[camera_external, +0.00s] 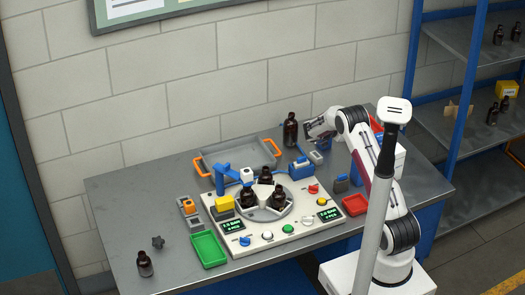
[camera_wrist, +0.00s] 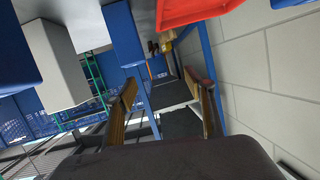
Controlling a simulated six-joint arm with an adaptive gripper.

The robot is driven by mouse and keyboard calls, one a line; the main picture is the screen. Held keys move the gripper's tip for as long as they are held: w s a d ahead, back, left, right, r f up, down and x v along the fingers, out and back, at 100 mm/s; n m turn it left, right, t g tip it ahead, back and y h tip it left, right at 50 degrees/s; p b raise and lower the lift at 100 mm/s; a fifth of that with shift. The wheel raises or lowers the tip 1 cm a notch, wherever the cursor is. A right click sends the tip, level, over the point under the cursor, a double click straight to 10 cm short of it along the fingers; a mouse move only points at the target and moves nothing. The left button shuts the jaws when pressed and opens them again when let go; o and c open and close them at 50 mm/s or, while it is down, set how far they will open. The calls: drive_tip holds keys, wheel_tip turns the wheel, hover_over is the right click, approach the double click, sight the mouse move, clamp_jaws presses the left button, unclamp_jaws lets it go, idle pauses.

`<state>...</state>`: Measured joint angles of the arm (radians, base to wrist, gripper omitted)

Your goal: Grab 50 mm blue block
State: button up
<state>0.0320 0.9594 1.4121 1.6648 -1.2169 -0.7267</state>
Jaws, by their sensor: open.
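My gripper (camera_external: 314,129) is raised over the back right of the table, close to a tall amber bottle (camera_external: 290,130). In the wrist view its two fingers (camera_wrist: 167,108) stand apart with nothing between them. A small blue block-like piece (camera_external: 300,168) is on the table below and left of my gripper, by pale parts. In the wrist view, blue shapes show at the upper left (camera_wrist: 125,35). I cannot tell which of these is the 50 mm block.
A dial fixture (camera_external: 285,215) holds several amber bottles on a panel with buttons. A grey tray with orange handles (camera_external: 210,163), a green tray (camera_external: 208,250) and a red tray (camera_external: 355,205) lie around it. A blue-framed shelf (camera_external: 465,80) stands right. The left tabletop is mostly clear.

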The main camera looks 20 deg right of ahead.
sight(380, 138)
drive_tip(key=s+f, duration=0.1)
drive_tip(key=s+f+g, duration=0.2)
drive_tip(key=shift+d+f+m, duration=0.3)
drive_tip(key=shift+m, duration=0.1)
drive_tip(key=shift+x, duration=1.3)
drive_tip(key=shift+d, duration=0.1)
drive_tip(key=shift+s+r+x, duration=0.1)
drive_tip(key=shift+s+x, duration=0.05)
drive_tip(key=shift+x, duration=1.1)
drive_tip(key=shift+s+r+x, duration=0.15)
drive_tip(key=shift+x, duration=1.05)
drive_tip(key=shift+d, duration=0.1)
drive_tip(key=c, duration=1.4)
